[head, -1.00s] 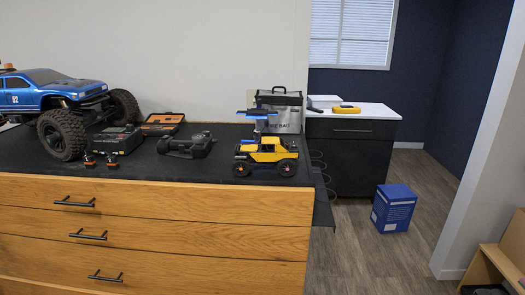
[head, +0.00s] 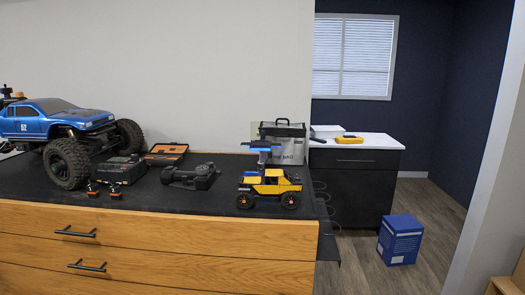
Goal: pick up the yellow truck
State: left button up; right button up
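The small yellow truck (head: 270,184) with black wheels stands upright near the right end of the black-topped wooden cabinet, side-on in the head view. Neither of my grippers is in view.
A blue box (head: 400,240) stands on the floor at right.

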aim_at(275, 183)
jog(key=i+j, duration=0.2)
jog(key=j, duration=0.15)
jog(key=i+j, duration=0.2)
jog(key=j, duration=0.15)
jog(key=i+j, duration=0.2)
jog(key=j, duration=0.2)
jog(key=i+j+z, duration=0.1)
jog(key=j, duration=0.25)
jog(key=i, duration=0.1)
